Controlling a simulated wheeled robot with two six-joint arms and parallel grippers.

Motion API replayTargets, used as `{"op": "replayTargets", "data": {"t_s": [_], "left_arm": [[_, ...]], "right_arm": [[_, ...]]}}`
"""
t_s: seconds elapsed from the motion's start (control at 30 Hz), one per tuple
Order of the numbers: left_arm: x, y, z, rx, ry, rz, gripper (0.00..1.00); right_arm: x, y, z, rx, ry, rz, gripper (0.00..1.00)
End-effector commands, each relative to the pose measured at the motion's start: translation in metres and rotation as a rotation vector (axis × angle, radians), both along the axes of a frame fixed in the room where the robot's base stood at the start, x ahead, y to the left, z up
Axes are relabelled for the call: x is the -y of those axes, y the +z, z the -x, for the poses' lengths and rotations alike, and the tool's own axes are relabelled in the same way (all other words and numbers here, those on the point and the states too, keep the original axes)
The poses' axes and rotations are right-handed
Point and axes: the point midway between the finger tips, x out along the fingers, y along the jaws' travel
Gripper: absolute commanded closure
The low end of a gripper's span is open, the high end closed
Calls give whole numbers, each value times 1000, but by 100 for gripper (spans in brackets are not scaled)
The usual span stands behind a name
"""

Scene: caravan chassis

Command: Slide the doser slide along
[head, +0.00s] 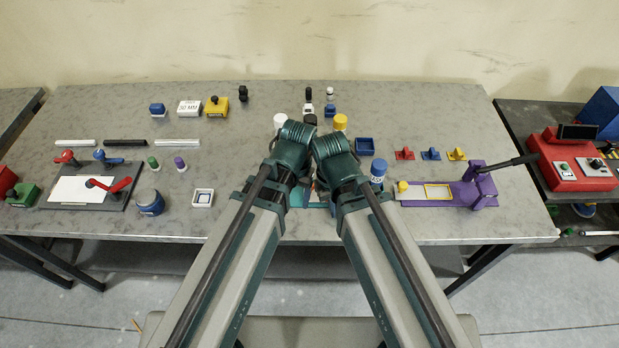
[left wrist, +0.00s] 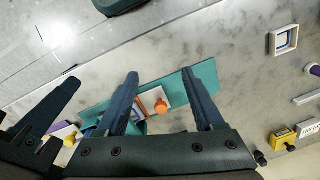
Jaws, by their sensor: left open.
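The doser shows in the left wrist view as a long teal base (left wrist: 205,80) on the grey table. A small slide (left wrist: 150,99), white and reddish with an orange knob (left wrist: 161,106), sits on it. My left gripper (left wrist: 160,74) is open, with its two dark fingers on either side of the slide and knob. I see no finger clearly touching the knob. Dark fingers at the left of this view look like my right gripper, and their opening is unclear. In the head view my arms hide most of the doser and both gripper tips.
A purple press (head: 478,188) with a long dark lever stands right of my arms. A blue-labelled bottle (head: 377,172) and a blue tray (head: 364,146) stand close to my right arm. A white square frame (head: 202,198) lies to the left.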

Motion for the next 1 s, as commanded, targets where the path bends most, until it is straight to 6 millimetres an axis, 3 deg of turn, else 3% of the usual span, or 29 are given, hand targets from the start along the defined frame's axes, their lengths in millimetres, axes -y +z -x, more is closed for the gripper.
{"op": "replayTargets", "data": {"t_s": [0.47, 0.77, 1.0], "left_arm": [[41, 30, -126, 21, 98, 77, 31], [42, 25, -128, 22, 106, 83, 31], [42, 6, -128, 22, 106, 83, 31]], "right_arm": [[0, 31, 0, 1, -7, 0, 100], [0, 26, 0, 1, -7, 0, 100], [0, 7, 0, 1, -4, 1, 100]]}}
